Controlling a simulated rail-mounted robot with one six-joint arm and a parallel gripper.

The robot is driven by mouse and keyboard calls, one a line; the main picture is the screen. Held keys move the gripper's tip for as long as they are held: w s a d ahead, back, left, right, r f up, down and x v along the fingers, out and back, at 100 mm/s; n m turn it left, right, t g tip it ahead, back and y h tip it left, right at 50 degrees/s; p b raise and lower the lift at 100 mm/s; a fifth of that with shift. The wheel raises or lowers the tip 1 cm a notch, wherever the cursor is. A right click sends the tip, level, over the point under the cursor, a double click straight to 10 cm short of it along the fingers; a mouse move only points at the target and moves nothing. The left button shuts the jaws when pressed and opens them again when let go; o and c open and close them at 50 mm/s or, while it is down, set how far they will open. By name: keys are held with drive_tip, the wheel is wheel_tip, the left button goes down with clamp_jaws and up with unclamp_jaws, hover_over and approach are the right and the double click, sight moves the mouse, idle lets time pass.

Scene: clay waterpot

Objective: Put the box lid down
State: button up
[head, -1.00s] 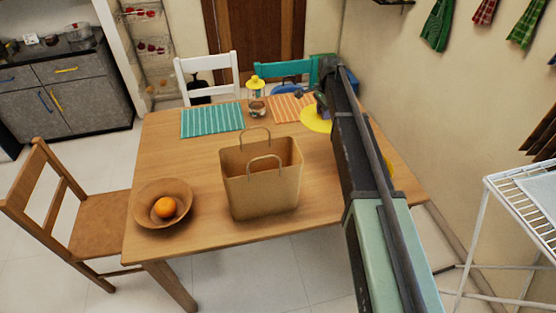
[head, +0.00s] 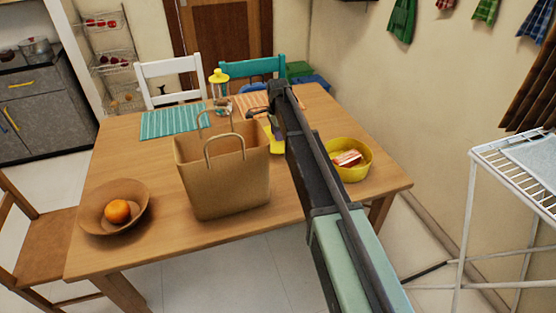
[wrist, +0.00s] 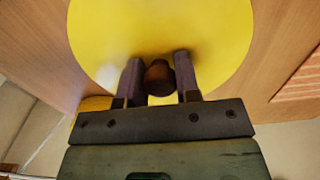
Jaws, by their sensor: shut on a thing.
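The box lid is a yellow disc with a brown knob (wrist: 158,78), and it fills the top of the wrist view (wrist: 160,30). My gripper (wrist: 159,72) is shut on the knob, one finger on each side. In the head view the lid (head: 275,138) shows only as a yellow sliver between the paper bag and my arm. I cannot tell whether the lid touches the table. A round yellow box (head: 352,170) stands open on the table right of my arm, with pinkish contents inside.
A brown paper bag (head: 222,172) stands close left of the lid. A wooden bowl (head: 92,212) with an orange (head: 117,211) is at the table's left. A teal placemat (head: 172,121) and a yellow-topped bottle (head: 218,82) are farther back. A white rack (head: 480,160) is at right.

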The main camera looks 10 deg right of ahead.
sight(278, 143)
drive_tip(key=shift+f, duration=0.4)
wheel_tip(278, 143, down, 5)
drive_tip(key=b, duration=0.4)
drive_tip(key=shift+r, duration=0.55)
drive_tip(key=shift+f, duration=0.2)
drive_tip(key=o, duration=0.9)
drive_tip(key=shift+o, duration=0.2)
drive_tip(key=shift+r, duration=0.1)
wheel_tip(278, 143, up, 12)
drive_tip(key=p, duration=1.2)
drive_tip(key=shift+r+p, duration=0.25)
drive_tip(key=shift+p, duration=0.05)
drive_tip(key=shift+f, duration=0.15)
